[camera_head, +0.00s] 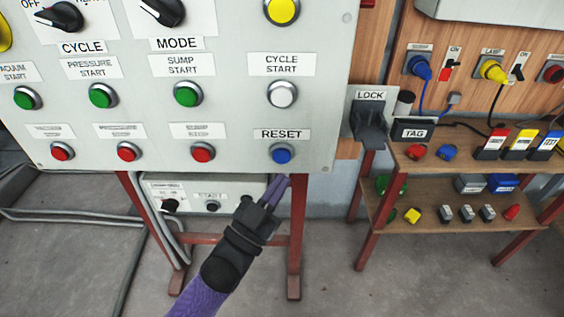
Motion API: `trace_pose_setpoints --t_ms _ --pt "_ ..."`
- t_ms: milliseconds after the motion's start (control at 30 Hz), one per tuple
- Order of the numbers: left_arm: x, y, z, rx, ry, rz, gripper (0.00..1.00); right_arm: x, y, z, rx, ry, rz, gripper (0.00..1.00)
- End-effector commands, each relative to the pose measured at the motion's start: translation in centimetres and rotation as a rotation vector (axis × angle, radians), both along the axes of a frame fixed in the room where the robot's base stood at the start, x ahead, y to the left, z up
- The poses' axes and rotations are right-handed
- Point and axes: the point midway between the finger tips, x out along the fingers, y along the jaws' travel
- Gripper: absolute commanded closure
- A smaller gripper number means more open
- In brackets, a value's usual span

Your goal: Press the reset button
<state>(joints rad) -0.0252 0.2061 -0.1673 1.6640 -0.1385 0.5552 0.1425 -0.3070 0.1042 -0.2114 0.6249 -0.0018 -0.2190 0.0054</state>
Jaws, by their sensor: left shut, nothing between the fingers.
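The reset button (281,153) is a round blue button in a metal collar at the lower right of the grey control panel (236,120), under a label reading RESET. My left gripper (281,188) comes up from the bottom of the view, just below the panel's lower edge. Its fingers are shut and empty, and their tips point up toward the blue button. A small gap shows between the tips and the button; depth is hard to tell. My right gripper is not in view.
The white cycle start button (282,94) is above reset, and a red button (202,152) is to its left. A black lock lever (369,128) sits right of the panel. A smaller grey box (230,191) hangs below, between red frame legs (297,240). Wooden shelves (400,190) stand at right.

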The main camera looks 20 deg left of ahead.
Motion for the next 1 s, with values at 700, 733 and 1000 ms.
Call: trace_pose_setpoints --t_ms 700,733,1000 --pt "2.8 0.8 0.0 0.001 0.000 0.000 1.00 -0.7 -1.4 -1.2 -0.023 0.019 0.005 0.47" --pt "2.8 0.8 0.0 0.001 0.000 0.000 1.00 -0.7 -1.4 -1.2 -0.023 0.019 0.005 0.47" --pt "2.8 0.8 0.0 0.001 0.000 0.000 1.00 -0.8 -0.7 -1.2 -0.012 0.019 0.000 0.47"
